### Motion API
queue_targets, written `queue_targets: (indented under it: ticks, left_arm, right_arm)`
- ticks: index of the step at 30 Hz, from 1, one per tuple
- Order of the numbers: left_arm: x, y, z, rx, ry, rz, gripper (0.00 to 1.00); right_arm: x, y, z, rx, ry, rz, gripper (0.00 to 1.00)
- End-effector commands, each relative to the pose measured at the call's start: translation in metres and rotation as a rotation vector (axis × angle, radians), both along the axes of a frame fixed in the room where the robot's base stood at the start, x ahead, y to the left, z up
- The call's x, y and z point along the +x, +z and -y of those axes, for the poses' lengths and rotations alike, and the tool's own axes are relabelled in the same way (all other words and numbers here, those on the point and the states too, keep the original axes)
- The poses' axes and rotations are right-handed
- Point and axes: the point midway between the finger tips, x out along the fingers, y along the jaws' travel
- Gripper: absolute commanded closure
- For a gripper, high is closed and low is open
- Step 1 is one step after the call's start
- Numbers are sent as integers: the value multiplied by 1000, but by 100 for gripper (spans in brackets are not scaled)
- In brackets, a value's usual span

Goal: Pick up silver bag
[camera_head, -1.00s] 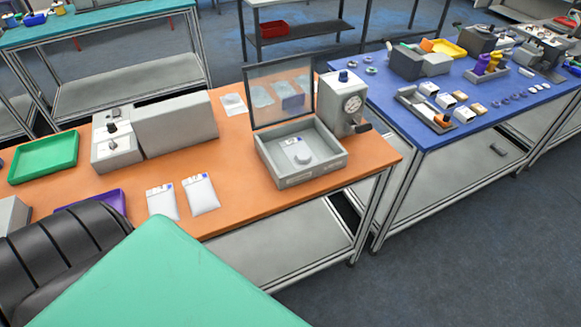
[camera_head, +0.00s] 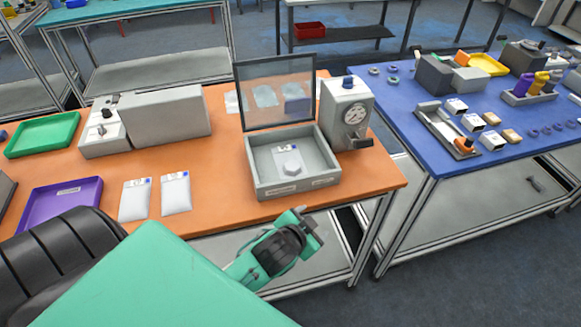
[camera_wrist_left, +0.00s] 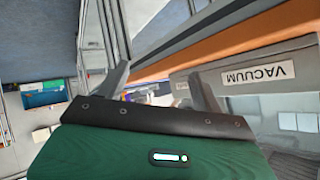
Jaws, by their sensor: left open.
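Two whitish-silver bags with labels, a left one (camera_head: 135,201) and a right one (camera_head: 176,194), lie flat at the front of the orange table. Another pale silver bag (camera_head: 288,160) lies inside the open grey vacuum box (camera_head: 262,180). My left gripper (camera_head: 311,226) is off the table's front edge, below and right of the box's front wall. It is open and empty. In the left wrist view its two fingers (camera_wrist_left: 160,88) are spread, with the box's upside-down VACUUM label (camera_wrist_left: 258,75) close by at the right. My right gripper is not in view.
The box's clear lid (camera_head: 275,92) stands raised, with several pouches behind it. A gauge unit (camera_head: 345,112) stands right of the box. A purple tray (camera_head: 60,208), green tray (camera_head: 42,135) and grey machine (camera_head: 165,112) are on the left. Bare orange tabletop lies between bags and box.

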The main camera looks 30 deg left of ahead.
Motion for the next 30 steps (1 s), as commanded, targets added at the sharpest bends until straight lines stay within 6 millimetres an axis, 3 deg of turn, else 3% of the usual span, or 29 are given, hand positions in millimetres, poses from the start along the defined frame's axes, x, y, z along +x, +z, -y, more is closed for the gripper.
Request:
queue_targets:
  ticks: [5,10,15,18,21,25,28,30]
  left_arm:
    - [50,58,17,80,-105,271,32]
    - [90,124,49,188,-270,583,32]
    - [109,197,102,353,-548,954,32]
    - [106,224,135,469,-757,1143,32]
    - [96,234,162,597,-992,1288,32]
    - [85,223,180,780,-1329,1393,32]
    - [82,202,176,929,-1607,1393,32]
    - [84,184,162,1037,-1803,1345,32]
  right_arm:
    - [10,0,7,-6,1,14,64]
    - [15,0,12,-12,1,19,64]
    - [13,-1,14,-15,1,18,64]
    - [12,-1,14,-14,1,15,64]
    - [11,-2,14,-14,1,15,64]
    - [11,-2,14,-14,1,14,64]
    - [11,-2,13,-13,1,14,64]
    - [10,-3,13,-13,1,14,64]
